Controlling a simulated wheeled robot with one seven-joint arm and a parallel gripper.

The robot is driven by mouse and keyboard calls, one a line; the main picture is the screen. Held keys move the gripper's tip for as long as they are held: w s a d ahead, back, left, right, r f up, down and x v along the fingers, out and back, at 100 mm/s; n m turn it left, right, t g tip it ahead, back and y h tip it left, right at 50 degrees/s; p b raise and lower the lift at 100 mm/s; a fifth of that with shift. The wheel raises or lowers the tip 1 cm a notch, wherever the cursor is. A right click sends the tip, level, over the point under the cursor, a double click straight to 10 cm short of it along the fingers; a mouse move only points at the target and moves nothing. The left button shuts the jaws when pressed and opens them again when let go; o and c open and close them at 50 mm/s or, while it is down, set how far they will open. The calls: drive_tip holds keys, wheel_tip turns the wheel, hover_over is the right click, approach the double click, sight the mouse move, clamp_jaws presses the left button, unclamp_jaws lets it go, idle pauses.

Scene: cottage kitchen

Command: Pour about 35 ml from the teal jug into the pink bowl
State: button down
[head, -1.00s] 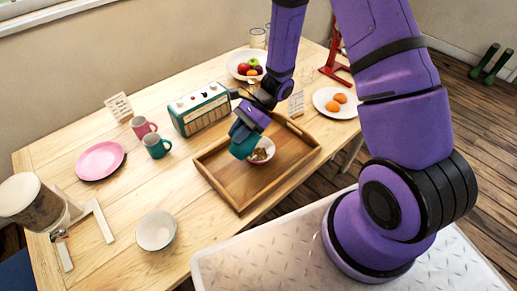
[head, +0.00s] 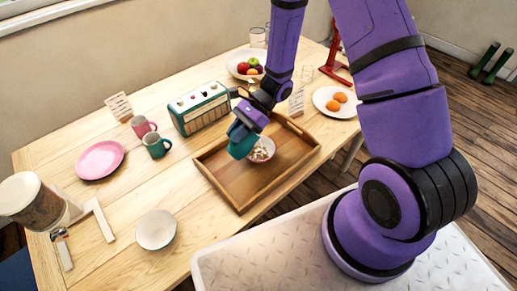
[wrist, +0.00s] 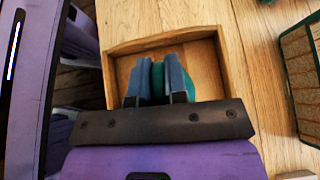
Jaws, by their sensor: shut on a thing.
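My gripper (head: 246,128) is shut on the teal jug (head: 240,147) above the wooden tray. The jug looks tilted, its lower part close beside the pink bowl (head: 268,156). The bowl sits in the tray, just right of the jug in the head view, with pale and brownish contents. No stream of liquid can be made out, and the jug's inside is hidden. In the wrist view the two fingers (wrist: 160,80) have teal jug surface (wrist: 158,76) between them; the bowl cannot be seen there.
The wooden tray (head: 235,196) has raised walls. A pale bowl (head: 156,230) is near the front edge. A plate of oranges (head: 322,104) lies right.

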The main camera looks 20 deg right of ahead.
sight(230, 154)
drive_tip(key=shift+s+a+y+p, duration=0.3)
drive_tip(key=shift+a+p, duration=0.2)
drive_tip(key=shift+a, duration=0.2)
idle(0.5)
drive_tip(key=shift+f+y, duration=0.1)
drive_tip(key=shift+y, duration=0.2)
idle(0.6)
drive_tip(key=h, duration=0.1)
drive_tip(key=a+r+h, duration=0.1)
drive_tip(key=h, duration=0.1)
drive_tip(key=shift+s+a, duration=0.25)
drive_tip(key=shift+s, duration=0.1)
drive_tip(key=shift+s+a+f+t+h, duration=0.15)
drive_tip(key=shift+t+h, duration=0.15)
drive_tip(key=shift+h, duration=0.3)
drive_tip(key=shift+s+a+f+t+h, duration=0.2)
drive_tip(key=shift+a+f+h, duration=0.25)
drive_tip(key=shift+h, duration=0.3)
drive_tip(key=shift+s+a+f+t+h, duration=0.2)
drive_tip(key=shift+a+h, duration=0.3)
drive_tip(key=shift+h, duration=0.25)
